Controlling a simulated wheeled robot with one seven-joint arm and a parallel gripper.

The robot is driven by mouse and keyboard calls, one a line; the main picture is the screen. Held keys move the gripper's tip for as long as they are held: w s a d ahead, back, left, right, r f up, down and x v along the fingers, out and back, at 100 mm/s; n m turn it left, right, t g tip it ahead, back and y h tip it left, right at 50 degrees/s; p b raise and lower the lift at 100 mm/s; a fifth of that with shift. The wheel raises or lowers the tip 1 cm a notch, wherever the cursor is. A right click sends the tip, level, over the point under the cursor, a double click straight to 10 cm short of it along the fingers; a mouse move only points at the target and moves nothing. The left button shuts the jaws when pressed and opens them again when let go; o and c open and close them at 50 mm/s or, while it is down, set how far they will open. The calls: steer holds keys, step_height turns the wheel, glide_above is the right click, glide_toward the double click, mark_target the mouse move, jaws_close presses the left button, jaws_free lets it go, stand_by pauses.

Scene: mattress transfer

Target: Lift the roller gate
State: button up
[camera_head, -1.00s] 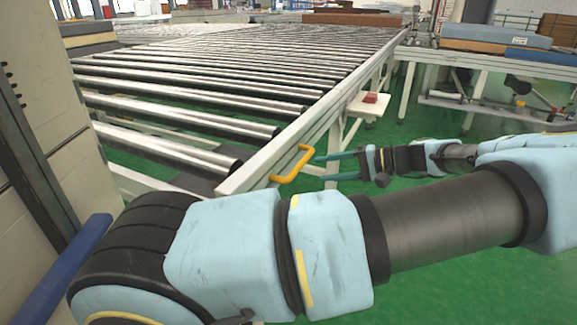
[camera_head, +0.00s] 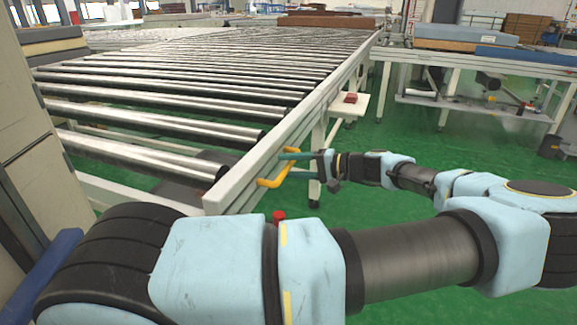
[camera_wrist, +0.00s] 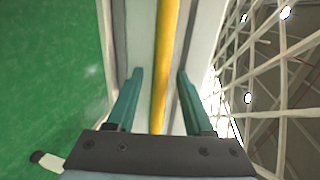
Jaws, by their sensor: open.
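The roller gate (camera_head: 240,185) is the near end of a roller conveyor with a white side rail. A yellow handle (camera_head: 264,183) is fixed to the outer face of that rail. My gripper (camera_head: 281,156) reaches in from the right with its thin green fingers at the handle. In the wrist view, my gripper (camera_wrist: 160,74) is open, with one finger on each side of the yellow handle bar (camera_wrist: 163,40). A gap shows on both sides of the bar, and the fingers do not grip it.
A small white shelf with a red box (camera_head: 350,98) juts from the rail beyond my gripper. A white table (camera_head: 470,65) with mattresses stands at the back right. Green floor (camera_head: 400,145) is clear right of the conveyor. A tall cabinet (camera_head: 30,140) stands at the left.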

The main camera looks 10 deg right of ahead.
steer(key=shift+w+a, duration=0.1)
steer(key=shift+a, duration=0.1)
jaws_close()
stand_by(0.3)
stand_by(1.1)
